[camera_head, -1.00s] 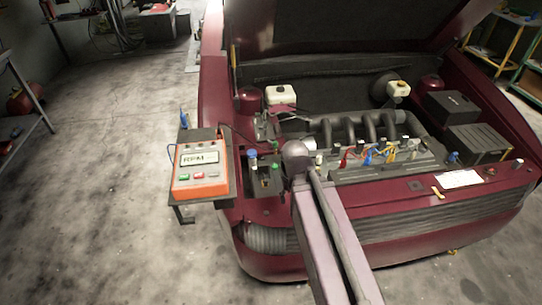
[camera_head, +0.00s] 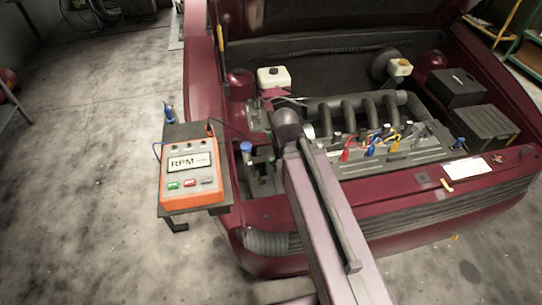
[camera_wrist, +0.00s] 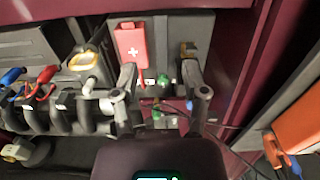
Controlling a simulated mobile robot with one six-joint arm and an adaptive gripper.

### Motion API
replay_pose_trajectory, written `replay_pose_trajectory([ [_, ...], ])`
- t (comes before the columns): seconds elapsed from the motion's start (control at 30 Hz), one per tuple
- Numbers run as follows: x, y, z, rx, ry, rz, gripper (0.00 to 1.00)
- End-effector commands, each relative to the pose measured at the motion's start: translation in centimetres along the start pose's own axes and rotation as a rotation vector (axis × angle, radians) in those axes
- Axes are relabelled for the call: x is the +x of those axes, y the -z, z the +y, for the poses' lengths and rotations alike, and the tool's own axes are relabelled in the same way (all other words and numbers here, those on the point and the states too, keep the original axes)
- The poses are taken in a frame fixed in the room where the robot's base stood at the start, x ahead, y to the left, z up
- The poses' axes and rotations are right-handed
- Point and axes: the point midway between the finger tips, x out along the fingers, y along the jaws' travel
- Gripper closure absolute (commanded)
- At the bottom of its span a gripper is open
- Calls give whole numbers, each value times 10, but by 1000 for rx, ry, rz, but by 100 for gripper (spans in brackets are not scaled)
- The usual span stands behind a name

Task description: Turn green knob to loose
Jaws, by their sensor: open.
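A second small green piece (camera_wrist: 156,114) shows nearer the palm. In the head view my arm covers much of this spot, and a blue-topped knob (camera_head: 246,147) stands just left of the arm. I cannot make out the green knob clearly there.
A red cover with a white cross (camera_wrist: 131,46) lies beside the left finger. An orange RPM meter (camera_head: 192,172) stands on a shelf left of the car, with thin cables close by. The engine (camera_head: 350,115) with coloured leads lies to the right. The raised hood is behind.

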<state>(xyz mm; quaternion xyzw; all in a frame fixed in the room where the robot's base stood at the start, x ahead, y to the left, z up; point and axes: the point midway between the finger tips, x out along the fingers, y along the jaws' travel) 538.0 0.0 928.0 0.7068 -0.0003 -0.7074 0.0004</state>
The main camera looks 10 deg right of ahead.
Motion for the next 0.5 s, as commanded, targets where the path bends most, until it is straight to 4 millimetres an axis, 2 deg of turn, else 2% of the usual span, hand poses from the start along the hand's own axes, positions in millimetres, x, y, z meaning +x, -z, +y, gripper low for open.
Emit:
replay_pose_trajectory([
  [0.27,0,0,0,0,0,0,43],
  [0.33,0,0,0,-1,0,0,27],
  [0.5,1,3,0,-26,6,-2,27],
])
